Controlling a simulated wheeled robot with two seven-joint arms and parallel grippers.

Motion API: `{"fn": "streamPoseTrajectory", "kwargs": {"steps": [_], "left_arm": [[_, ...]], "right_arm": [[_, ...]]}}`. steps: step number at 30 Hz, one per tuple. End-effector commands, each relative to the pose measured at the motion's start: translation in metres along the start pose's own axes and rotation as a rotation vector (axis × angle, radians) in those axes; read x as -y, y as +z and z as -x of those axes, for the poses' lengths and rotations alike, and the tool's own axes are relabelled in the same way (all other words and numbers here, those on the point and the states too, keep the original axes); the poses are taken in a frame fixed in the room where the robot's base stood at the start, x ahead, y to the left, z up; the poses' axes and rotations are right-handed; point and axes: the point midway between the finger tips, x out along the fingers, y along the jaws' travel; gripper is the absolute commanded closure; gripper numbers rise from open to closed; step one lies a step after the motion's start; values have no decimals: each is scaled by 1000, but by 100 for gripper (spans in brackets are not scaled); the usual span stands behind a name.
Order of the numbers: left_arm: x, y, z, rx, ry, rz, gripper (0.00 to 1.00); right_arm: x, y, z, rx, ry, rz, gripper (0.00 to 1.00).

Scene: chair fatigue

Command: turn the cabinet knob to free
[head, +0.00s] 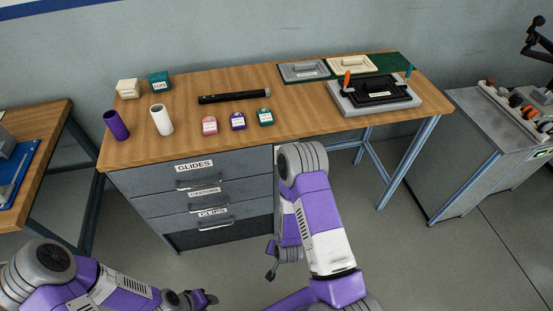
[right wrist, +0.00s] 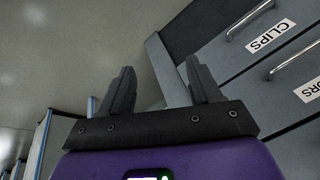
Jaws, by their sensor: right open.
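A grey metal cabinet (head: 455,130) stands at the right of the head view, beyond the workbench. A small green-lit panel (head: 543,154) shows on it near the right picture edge. Several small round black, grey and orange pieces (head: 515,99) sit along its top; I cannot tell whether one is the knob. My right gripper (head: 271,262) hangs low in front of the workbench drawers, far from this cabinet. In the right wrist view it is open and empty (right wrist: 156,88). My left gripper (head: 208,298) is low at the bottom left, its jaws too small to judge.
The wooden workbench (head: 330,119) carries two cylinders, a black bar, small labelled blocks and a black fixture (head: 375,92). Its drawers (head: 205,191) are shut, labelled GLIDES, CASTORS and CLIPS. Another table (head: 40,125) stands left. Open floor (head: 400,250) lies before the grey cabinet.

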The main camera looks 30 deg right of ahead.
Motion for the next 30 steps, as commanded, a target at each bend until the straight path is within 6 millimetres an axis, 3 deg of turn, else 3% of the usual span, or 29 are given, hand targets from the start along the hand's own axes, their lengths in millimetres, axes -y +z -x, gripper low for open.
{"fn": "streamPoseTrajectory", "kwargs": {"steps": [2, 4, 6, 10, 15, 18, 30], "left_arm": [[0, 0, -1, 1, 0, 0, 57], [0, 0, -2, 0, 0, 0, 57], [1, 0, -2, 0, 0, 0, 57], [1, 0, -3, 0, 0, 0, 57], [1, 0, -3, 0, 0, 0, 57], [1, 0, -4, 0, 0, 0, 57], [5, -1, -13, 0, 0, 0, 57]], "right_arm": [[-9, -52, -12, -231, -4, -137, 37], [-11, -101, -8, -438, -64, -247, 37], [-5, -146, 4, -624, -165, -325, 37], [17, -205, 40, -870, -406, -398, 37], [44, -237, 78, -1004, -648, -415, 37], [51, -246, 85, -1026, -706, -416, 37], [71, -296, 67, -1029, -715, -418, 37]]}}
